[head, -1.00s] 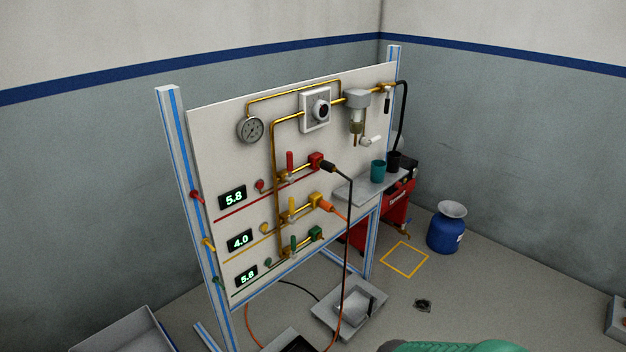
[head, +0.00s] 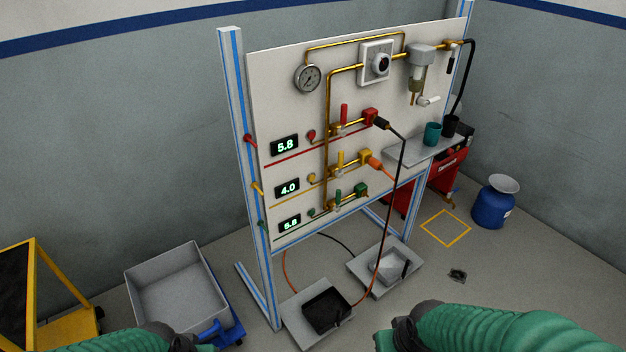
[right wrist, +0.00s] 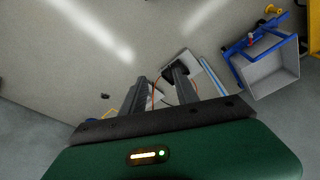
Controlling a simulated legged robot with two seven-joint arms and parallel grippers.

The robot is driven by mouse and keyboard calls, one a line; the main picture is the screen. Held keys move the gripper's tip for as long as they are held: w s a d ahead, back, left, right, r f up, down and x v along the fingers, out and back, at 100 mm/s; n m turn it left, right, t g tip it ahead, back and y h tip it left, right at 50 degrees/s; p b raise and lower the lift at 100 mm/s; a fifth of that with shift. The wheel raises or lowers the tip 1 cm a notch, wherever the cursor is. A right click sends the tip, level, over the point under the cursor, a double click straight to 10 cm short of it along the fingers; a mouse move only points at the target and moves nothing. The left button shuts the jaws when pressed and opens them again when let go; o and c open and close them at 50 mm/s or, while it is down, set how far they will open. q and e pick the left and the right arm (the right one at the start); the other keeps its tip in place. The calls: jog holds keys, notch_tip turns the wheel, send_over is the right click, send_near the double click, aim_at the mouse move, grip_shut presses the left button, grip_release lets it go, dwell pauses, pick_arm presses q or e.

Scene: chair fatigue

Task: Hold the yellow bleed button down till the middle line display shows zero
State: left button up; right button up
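The yellow bleed button (head: 311,178) sits on the upright panel (head: 290,90), just right of the middle line display (head: 288,188). That display reads 4.0. A yellow lever valve (head: 340,160) and a yellow coupling (head: 366,158) with an orange hose are further right on the same line. My arms show at the bottom edge of the head view, well away from the panel. My right gripper (right wrist: 160,78) shows in the right wrist view with its two fingers apart and nothing between them. My left gripper is out of view.
The red line display (head: 285,146) reads 5.8; the green line display (head: 290,224) appears to read 5.8. Grey trays (head: 316,338) stand on the floor before the panel. A grey bin (head: 172,290) and yellow cart (head: 60,285) are at left. A blue container (head: 490,208) stands at right.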

jog(key=shift+c, duration=0.2)
grip_shut()
dwell(1.4)
